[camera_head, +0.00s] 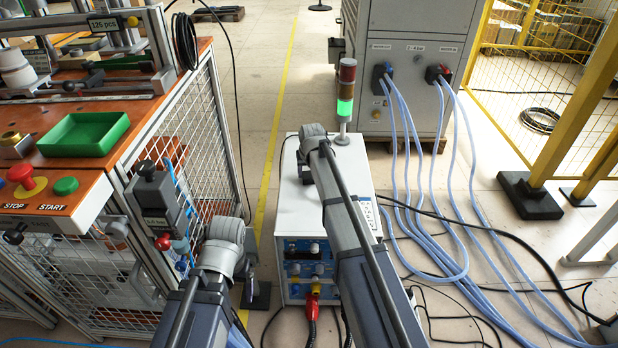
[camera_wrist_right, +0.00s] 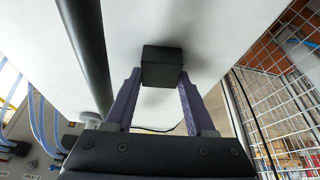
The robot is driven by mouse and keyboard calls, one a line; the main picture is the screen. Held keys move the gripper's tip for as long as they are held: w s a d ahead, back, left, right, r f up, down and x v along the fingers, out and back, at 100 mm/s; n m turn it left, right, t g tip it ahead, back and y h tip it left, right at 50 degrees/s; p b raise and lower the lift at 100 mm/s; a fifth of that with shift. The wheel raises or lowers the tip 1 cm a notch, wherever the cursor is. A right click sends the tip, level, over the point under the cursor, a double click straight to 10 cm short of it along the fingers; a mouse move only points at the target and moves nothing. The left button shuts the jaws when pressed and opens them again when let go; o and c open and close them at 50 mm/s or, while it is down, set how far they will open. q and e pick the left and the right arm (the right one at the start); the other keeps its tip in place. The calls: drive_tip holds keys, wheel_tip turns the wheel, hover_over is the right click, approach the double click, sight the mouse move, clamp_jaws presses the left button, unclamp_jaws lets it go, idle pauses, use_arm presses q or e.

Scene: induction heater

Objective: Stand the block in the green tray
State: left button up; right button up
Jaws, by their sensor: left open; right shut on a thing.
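The block (camera_wrist_right: 162,66) is small, black and box-shaped. In the right wrist view it sits between the two purple fingertips of my right gripper (camera_wrist_right: 160,80), which is shut on it. The block is in front of a white cabinet surface; I cannot tell whether it touches. The green tray (camera_head: 84,133) is on the brown bench at the left, empty. My left gripper (camera_head: 250,272) is low between bench and cabinet, open, largely hidden by its arm.
The white cabinet (camera_head: 285,220) with a lit green signal lamp (camera_head: 345,106) stands mid-floor. The bench (camera_head: 40,115) carries a brass piece (camera_head: 14,143), clamping fixtures and a START/STOP panel (camera_head: 45,197) near the tray. Blue hoses and cables (camera_head: 450,210) cover the floor at right.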

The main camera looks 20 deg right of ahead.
sight(309, 174)
clamp_jaws()
drive_tip(key=shift+r, duration=0.1)
idle(0.3)
wheel_tip(309, 174, up, 10)
drive_tip(key=p, duration=1)
